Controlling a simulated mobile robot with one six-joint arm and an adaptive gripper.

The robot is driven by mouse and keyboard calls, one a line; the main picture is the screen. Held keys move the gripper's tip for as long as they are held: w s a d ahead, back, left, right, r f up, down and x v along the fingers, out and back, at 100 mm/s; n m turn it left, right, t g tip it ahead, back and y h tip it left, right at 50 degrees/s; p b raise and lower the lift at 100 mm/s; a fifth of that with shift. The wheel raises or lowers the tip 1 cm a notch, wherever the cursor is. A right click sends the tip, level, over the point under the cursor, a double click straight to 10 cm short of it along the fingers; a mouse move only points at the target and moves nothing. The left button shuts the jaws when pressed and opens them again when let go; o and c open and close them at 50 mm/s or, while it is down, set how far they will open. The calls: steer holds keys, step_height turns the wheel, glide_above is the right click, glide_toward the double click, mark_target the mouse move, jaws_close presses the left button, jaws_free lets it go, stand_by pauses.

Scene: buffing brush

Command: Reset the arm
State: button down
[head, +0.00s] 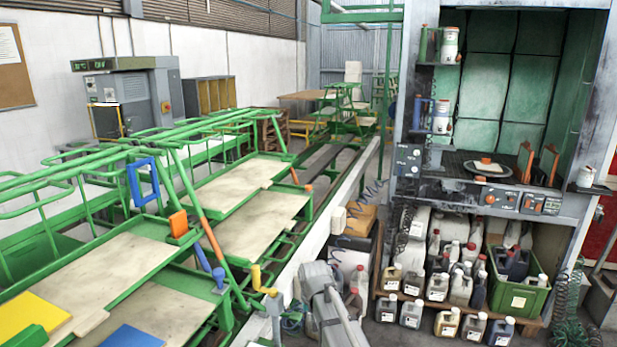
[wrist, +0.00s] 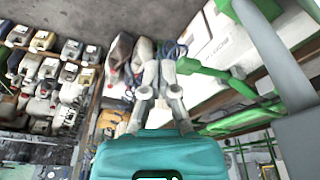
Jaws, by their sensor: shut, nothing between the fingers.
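My gripper (wrist: 158,68) shows in the wrist view as two pale grey fingers reaching up from a teal body. The fingers are shut with nothing held between them. They point over the floor, near several grey containers and a blue coiled hose. In the head view, part of my grey arm (head: 332,312) rises at the bottom centre. My gripper cannot be made out in the head view.
A grey booth (head: 452,190) stands at the right, with a small white and orange item (head: 487,164) on a plate. Several jugs (head: 411,313) and a green crate (head: 515,296) sit below. Green-framed conveyor racks (head: 140,262) with boards fill the left. A narrow floor aisle lies between.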

steer(key=s+d+r+m+g+p, duration=0.1)
steer(key=s+d+r+p, duration=0.1)
steer(key=s+d, duration=0.6)
steer(key=s+d+r+m+g+p, duration=0.1)
steer(key=s+d+r+p, duration=0.1)
steer(key=s+d, duration=0.6)
steer(key=s+r, duration=0.1)
steer(key=s, duration=0.2)
steer(key=shift+d+p, duration=0.15)
steer(key=shift+p, duration=0.2)
steer(key=c, duration=1.4)
jaws_free()
